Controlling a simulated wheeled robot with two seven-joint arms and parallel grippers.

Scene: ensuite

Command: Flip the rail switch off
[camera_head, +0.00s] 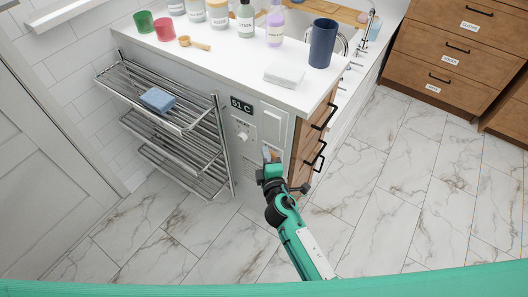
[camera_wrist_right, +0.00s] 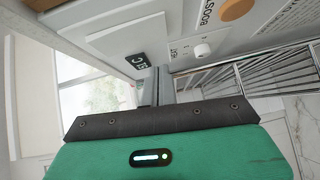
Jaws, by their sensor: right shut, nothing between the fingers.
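The heated towel rail (camera_head: 175,125) is a chrome rack at the left end of the counter. My right gripper (camera_head: 269,154) is shut and empty at the panel, just below this plate. Whether it touches is unclear. In the right wrist view the shut fingers (camera_wrist_right: 156,84) point toward the panel, near the display (camera_wrist_right: 137,61); the knob (camera_wrist_right: 202,50) is to their right. My left gripper is out of view.
The white countertop (camera_head: 225,65) holds bottles, cups, a folded cloth (camera_head: 285,75) and a dark blue tumbler (camera_head: 322,43). Drawer handles (camera_head: 323,117) stick out just right of the panel. The marble floor (camera_head: 410,170) is clear.

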